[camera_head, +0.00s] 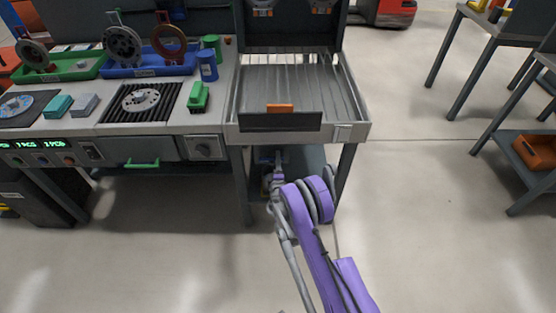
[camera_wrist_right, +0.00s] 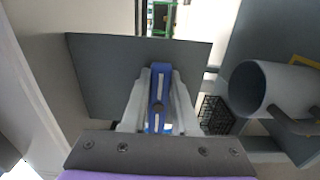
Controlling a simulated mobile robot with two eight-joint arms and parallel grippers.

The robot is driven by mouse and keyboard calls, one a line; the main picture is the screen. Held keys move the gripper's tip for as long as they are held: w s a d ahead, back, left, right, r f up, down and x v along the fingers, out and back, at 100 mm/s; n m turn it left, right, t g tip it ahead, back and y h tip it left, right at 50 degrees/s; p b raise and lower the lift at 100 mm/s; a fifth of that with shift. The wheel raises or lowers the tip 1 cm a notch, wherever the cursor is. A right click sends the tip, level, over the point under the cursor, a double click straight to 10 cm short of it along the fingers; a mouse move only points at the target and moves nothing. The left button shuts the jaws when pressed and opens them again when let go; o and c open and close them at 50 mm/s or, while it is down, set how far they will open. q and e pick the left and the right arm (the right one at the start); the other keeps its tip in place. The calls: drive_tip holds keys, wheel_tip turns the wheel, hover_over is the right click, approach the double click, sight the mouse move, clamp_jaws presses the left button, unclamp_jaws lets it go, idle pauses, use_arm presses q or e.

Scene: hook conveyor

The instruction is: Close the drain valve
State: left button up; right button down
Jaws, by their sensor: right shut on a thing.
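My right arm reaches under the right-hand part of the bench in the head view, and its gripper (camera_head: 273,172) is small and partly hidden there. In the right wrist view my right gripper (camera_wrist_right: 159,92) is shut on a blue handle (camera_wrist_right: 158,108) with a pale slot and a dark round spot, which looks like the drain valve's handle. The handle stands between the two grey fingers, in line with them. The valve body behind it is hidden. My left gripper is in neither view.
A grey pipe with an open end (camera_wrist_right: 248,90) is right of the gripper in the right wrist view, with a dark wire basket (camera_wrist_right: 215,115) beside it. A grey panel (camera_wrist_right: 100,75) is behind the fingers. The bench's ribbed tray (camera_head: 357,106) is above my arm in the head view.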

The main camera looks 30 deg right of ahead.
drive_tip(key=c, duration=0.7)
unclamp_jaws()
drive_tip(key=b+v, duration=0.4)
drive_tip(key=v, duration=0.7)
drive_tip(key=shift+d, duration=0.15)
